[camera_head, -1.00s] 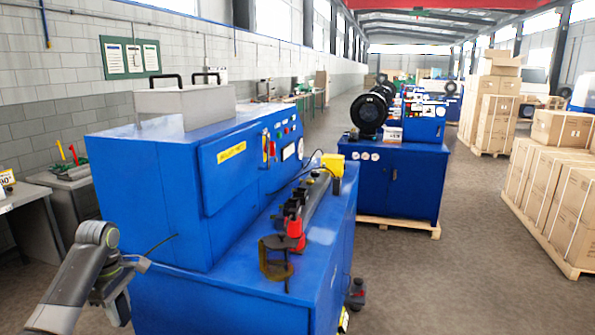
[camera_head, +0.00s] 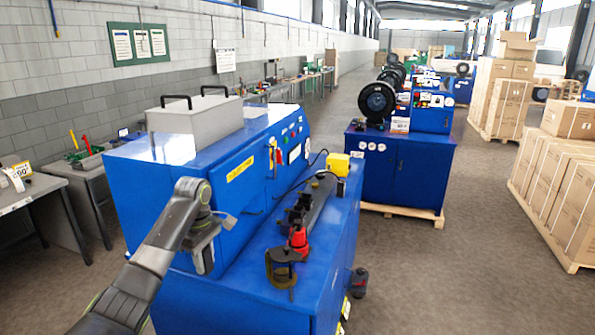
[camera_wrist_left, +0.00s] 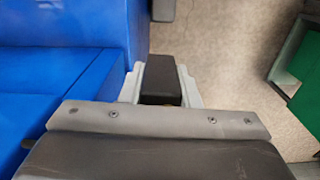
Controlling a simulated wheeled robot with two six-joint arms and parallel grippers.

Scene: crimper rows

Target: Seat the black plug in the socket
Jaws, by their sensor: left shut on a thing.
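My left gripper (camera_head: 204,258) hangs beside the near left side of the blue machine in the head view. In the left wrist view my left gripper (camera_wrist_left: 160,72) has its grey fingers shut on a black block, which looks like the black plug (camera_wrist_left: 159,80). The plug cannot be made out in the head view. I cannot pick out the socket in either view. My right gripper is not in view.
The blue machine (camera_head: 215,190) fills the middle, with a grey box (camera_head: 195,113) on top and black and red fittings (camera_head: 298,238) on its lower deck. A grey table (camera_head: 35,190) stands at left.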

